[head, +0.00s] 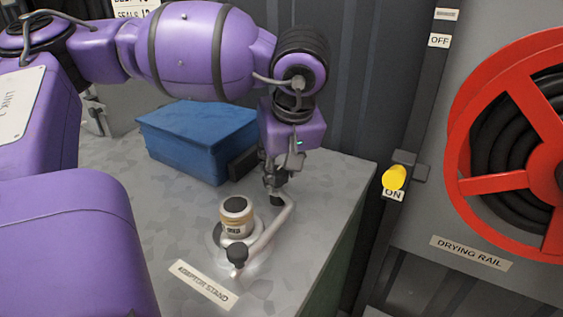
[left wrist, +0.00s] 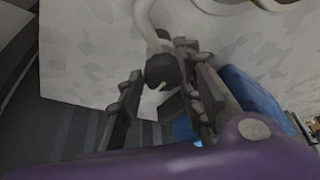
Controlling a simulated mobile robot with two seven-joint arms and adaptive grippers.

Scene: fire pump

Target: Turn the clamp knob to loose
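The adaptor stand (head: 222,262) is on the grey bench, holding a brass-coloured adaptor (head: 237,222) with a black top. A pale bent bar (head: 268,232) runs beside it, with a dark round knob (head: 237,254) at its near end. My left gripper (head: 277,188) points down at the bar's far end, largely overlapping it. In the left wrist view, a black knob (left wrist: 161,72) at the end of the pale curved bar (left wrist: 143,20) lies between the spread fingers of my left gripper (left wrist: 160,62). The fingers look open; I cannot tell contact. My right gripper is not in view.
A blue box (head: 195,138) stands on the bench (head: 330,190) behind and left of my left gripper. At the right are the drying rail's dark post with a yellow knob (head: 394,178) at ON, and a red hose reel (head: 500,185). The bench's right edge is near.

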